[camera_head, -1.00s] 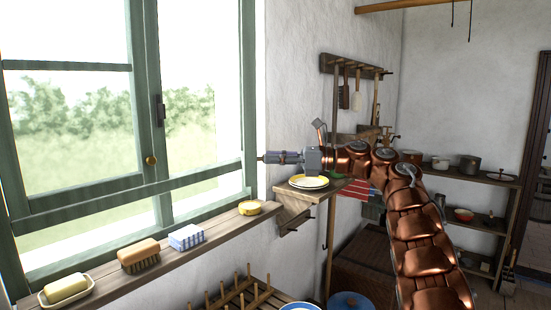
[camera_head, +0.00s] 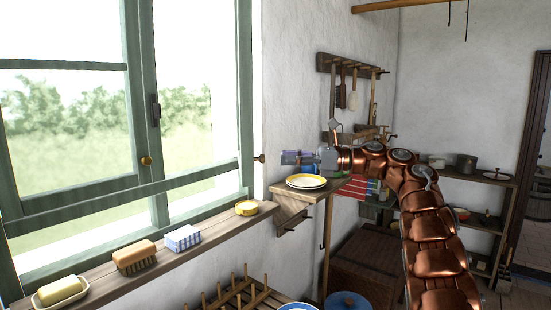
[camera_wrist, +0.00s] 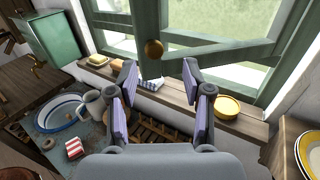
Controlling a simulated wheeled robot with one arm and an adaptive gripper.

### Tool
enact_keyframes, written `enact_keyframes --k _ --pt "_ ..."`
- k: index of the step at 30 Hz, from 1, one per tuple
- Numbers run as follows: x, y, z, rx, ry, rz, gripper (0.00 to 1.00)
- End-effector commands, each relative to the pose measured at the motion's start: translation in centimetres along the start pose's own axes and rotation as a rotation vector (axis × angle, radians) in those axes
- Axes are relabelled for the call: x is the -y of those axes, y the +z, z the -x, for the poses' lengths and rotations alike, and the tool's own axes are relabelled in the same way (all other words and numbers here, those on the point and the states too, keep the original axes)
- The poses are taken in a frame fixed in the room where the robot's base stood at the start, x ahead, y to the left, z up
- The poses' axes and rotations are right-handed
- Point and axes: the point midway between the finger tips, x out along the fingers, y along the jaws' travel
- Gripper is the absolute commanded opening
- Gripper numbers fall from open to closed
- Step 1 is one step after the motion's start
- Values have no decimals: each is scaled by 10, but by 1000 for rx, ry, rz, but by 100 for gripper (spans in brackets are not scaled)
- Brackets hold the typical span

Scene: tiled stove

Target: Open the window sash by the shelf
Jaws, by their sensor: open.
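My gripper (camera_wrist: 159,76) is open and empty. In the head view my gripper (camera_head: 298,158) is above the shelf (camera_head: 322,190), pointing left. A small brass piece (camera_head: 262,158) lies left of it; I cannot tell what it belongs to.
A yellow-rimmed plate (camera_head: 306,181) is on the shelf below my gripper. A wooden rack (camera_head: 230,300) stands below the sill.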

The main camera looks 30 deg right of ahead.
Motion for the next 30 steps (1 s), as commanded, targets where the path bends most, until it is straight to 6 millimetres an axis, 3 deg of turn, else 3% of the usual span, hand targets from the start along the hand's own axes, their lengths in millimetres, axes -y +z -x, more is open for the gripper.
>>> enact_keyframes --k 8,13,30 --pt "1 -1 51 5 -1 -2 50" --pt "0 2 64 4 -1 2 50" --pt "1 1 72 3 -2 -2 50"
